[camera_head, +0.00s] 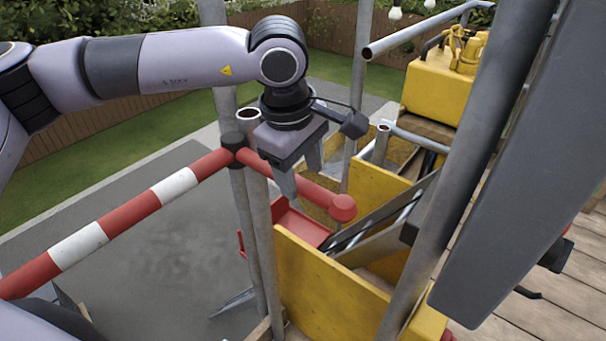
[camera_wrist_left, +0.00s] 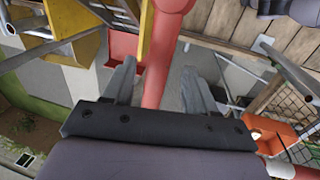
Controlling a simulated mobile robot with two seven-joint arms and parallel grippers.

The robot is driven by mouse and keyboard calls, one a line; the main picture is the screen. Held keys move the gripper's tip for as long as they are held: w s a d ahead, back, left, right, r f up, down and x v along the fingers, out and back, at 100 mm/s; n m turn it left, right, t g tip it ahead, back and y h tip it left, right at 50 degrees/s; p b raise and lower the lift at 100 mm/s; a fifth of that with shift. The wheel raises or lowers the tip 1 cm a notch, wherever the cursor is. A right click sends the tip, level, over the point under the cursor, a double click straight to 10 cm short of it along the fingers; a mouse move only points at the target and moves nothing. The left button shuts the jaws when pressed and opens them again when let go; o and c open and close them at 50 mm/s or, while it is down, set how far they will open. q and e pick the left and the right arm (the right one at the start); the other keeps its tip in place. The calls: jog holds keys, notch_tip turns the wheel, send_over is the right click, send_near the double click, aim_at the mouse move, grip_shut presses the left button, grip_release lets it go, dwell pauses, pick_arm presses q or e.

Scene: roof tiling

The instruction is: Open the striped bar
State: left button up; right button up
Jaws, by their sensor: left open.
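The striped bar (camera_head: 130,208) is red and white and slopes across the left of the head view. It passes a dark collar (camera_head: 233,143) at a grey post and ends in a red knob (camera_head: 343,208). My left gripper (camera_head: 300,178) is over the bar's short red end, between collar and knob, pointing down. In the left wrist view, the red bar (camera_wrist_left: 158,88) runs between its two spread fingers (camera_wrist_left: 158,68). The gripper is open; I cannot tell whether a finger touches the bar. My right gripper does not show.
Grey scaffold posts (camera_head: 262,230) stand close beside the gripper. Yellow panels (camera_head: 325,285) and a red tray (camera_head: 300,226) lie below the bar's short end. A yellow machine (camera_head: 440,90) stands behind. A large grey beam (camera_head: 520,150) blocks the right.

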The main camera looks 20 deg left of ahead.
pick_arm(q)
jog(key=shift+w+f, duration=0.15)
jog(key=shift+f, duration=0.45)
jog(key=shift+w+f, duration=0.15)
jog(key=shift+f, duration=0.45)
grip_shut()
